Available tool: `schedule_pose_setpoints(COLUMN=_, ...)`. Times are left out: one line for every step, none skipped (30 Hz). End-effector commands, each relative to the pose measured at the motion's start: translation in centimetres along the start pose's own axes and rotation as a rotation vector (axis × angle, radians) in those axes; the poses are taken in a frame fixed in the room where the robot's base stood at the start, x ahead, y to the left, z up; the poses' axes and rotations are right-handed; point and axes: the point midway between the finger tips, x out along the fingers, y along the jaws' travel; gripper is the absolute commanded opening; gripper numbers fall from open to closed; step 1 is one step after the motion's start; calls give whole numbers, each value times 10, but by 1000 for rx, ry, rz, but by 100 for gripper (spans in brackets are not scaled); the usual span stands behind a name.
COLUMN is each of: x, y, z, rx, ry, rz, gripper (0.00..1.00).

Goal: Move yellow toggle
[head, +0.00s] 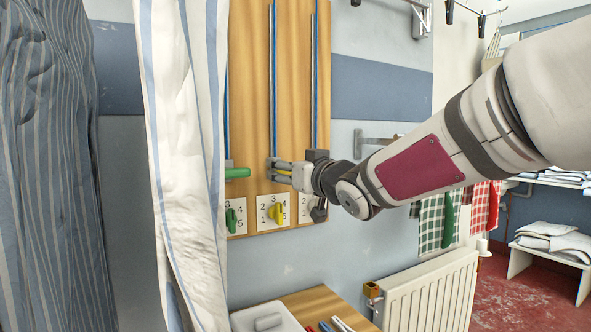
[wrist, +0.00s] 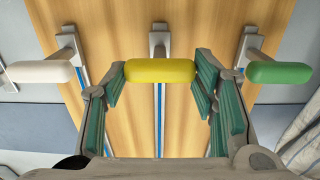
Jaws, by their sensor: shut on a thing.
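A yellow handle (wrist: 160,70) stands out from the middle slider on a wooden board (head: 251,110). My gripper (wrist: 160,85) is shut on this handle, with a green-padded finger at each end of it in the wrist view. In the head view my gripper (head: 283,172) is at the middle rail, and its fingers hide the handle. A separate yellow knob (head: 277,212) sits on a numbered white plate just below my gripper, apart from it.
A green handle (wrist: 280,72) and a white handle (wrist: 42,71) flank the yellow one. A green knob (head: 231,220) is at the board's lower left. A striped curtain (head: 185,150) hangs close to the board's left. A radiator (head: 430,290) stands below right.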

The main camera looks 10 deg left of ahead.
Motion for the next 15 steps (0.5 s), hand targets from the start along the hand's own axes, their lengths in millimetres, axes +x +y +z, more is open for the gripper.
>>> schedule_pose_setpoints(x=0, y=0, z=8, rx=1, ry=-16, rz=1, gripper=57)
schedule_pose_setpoints(x=0, y=0, z=8, rx=2, ry=-16, rz=1, gripper=64)
schedule_pose_setpoints(x=0, y=0, z=8, rx=2, ry=-15, rz=1, gripper=73)
schedule_pose_setpoints(x=0, y=0, z=7, rx=1, ry=-14, rz=0, gripper=73)
schedule_pose_setpoints(x=0, y=0, z=7, rx=1, ry=-13, rz=0, gripper=73)
schedule_pose_setpoints(x=0, y=0, z=6, rx=1, ry=-12, rz=0, gripper=73)
schedule_pose_setpoints(x=0, y=0, z=6, rx=1, ry=-12, rz=0, gripper=73)
schedule_pose_setpoints(x=0, y=0, z=6, rx=1, ry=-11, rz=0, gripper=73)
schedule_pose_setpoints(x=0, y=0, z=5, rx=1, ry=-11, rz=0, gripper=73)
schedule_pose_setpoints(x=0, y=0, z=5, rx=1, ry=-10, rz=0, gripper=73)
schedule_pose_setpoints(x=0, y=0, z=5, rx=1, ry=-10, rz=0, gripper=73)
schedule_pose_setpoints(x=0, y=0, z=4, rx=1, ry=-9, rz=0, gripper=73)
schedule_pose_setpoints(x=0, y=0, z=4, rx=1, ry=-9, rz=0, gripper=73)
schedule_pose_setpoints(x=-1, y=0, z=4, rx=1, ry=-9, rz=1, gripper=73)
schedule_pose_setpoints(x=-3, y=0, z=4, rx=0, ry=-8, rz=1, gripper=73)
